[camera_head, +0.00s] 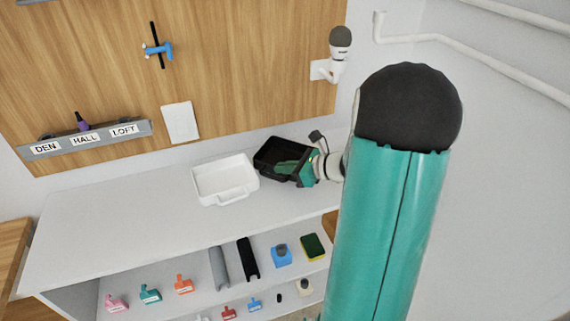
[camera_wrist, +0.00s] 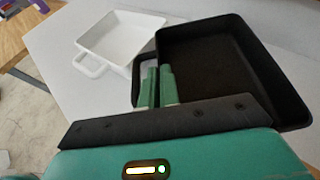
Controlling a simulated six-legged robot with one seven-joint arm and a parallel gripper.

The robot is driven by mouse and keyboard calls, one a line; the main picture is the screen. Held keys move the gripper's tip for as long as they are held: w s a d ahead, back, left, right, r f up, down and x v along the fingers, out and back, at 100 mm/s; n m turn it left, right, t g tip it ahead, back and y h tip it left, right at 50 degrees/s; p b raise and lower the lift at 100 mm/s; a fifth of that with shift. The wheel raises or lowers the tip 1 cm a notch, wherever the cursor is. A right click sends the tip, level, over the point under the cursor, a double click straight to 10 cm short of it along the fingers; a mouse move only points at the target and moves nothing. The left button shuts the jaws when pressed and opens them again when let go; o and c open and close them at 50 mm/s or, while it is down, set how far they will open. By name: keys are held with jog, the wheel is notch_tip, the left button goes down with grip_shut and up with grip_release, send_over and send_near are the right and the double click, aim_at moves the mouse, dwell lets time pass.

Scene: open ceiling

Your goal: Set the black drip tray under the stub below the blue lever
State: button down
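The black drip tray (camera_head: 268,152) is at the back of the white counter, right of a white tray (camera_head: 212,186). In the wrist view the black tray (camera_wrist: 215,65) fills the upper right, with its handle loop toward my gripper. My gripper (camera_head: 288,168) is at the black tray's near side. In the wrist view its green fingers (camera_wrist: 158,84) are close together at the handle and appear shut on it; they hide part of it. The blue lever (camera_head: 157,49) is on the wooden wall panel at upper left, with a dark upright piece; a stub there is too small to make out.
A white plate (camera_head: 180,122) and a labelled grey rail (camera_head: 85,138) are on the panel. A dark-headed white fixture (camera_head: 340,45) juts out at right. The counter (camera_head: 120,220) is clear left of the white tray (camera_wrist: 118,38). Several small items lie on the shelf below.

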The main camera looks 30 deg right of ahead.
jog(key=shift+f, duration=0.55)
dwell(0.4)
jog(key=c, duration=1.6)
grip_release()
jog(key=shift+o, duration=0.2)
jog(key=shift+s, duration=0.1)
jog(key=v, duration=1.3)
jog(key=shift+s+d+r, duration=0.1)
jog(key=shift+s+d, duration=0.15)
